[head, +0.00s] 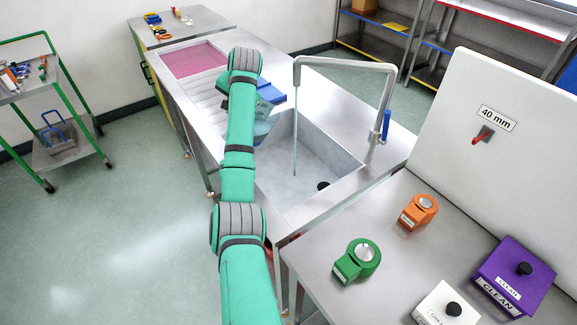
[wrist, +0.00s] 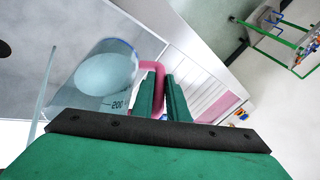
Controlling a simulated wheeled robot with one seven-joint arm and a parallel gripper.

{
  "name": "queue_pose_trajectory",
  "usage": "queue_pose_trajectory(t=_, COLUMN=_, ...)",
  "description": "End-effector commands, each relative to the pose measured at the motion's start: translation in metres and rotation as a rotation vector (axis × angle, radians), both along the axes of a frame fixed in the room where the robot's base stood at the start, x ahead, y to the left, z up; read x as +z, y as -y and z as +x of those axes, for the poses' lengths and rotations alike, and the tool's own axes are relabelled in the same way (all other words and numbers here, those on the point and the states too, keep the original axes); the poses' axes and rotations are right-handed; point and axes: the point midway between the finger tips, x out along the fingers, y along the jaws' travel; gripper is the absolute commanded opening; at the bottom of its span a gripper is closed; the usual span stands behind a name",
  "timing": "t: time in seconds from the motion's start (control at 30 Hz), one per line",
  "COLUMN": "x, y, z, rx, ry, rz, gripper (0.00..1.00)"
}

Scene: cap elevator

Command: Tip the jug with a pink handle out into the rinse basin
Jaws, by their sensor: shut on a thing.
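The jug is clear and bluish, with a pink handle (wrist: 134,72) and printed volume marks. My gripper (wrist: 160,78) is shut on the handle, as the wrist view shows. The jug (wrist: 104,82) holds a pale blue surface that looks like liquid. In the head view the jug (head: 262,130) is partly hidden behind my arm, at the left side of the rinse basin (head: 325,165). The handle and fingertips are hidden there. I cannot tell its exact tilt. No pouring from it is visible.
A tall tap (head: 345,63) arches over the basin, with a thin stream (head: 295,125) falling close right of the jug. A ribbed drainboard (head: 200,92) and pink mat (head: 194,60) lie beyond. A white board (head: 500,165) stands at right.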

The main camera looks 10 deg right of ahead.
Motion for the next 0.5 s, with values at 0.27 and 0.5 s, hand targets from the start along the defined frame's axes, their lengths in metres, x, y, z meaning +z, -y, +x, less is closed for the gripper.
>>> queue_pose_trajectory(t=0.27, x=0.0019, y=-0.0001, z=0.0004, rx=0.0, ry=0.005, rz=0.003, gripper=0.0)
queue_pose_trajectory(t=0.5, x=0.0046, y=0.0009, z=0.0001, rx=0.0, ry=0.019, rz=0.039, gripper=0.0)
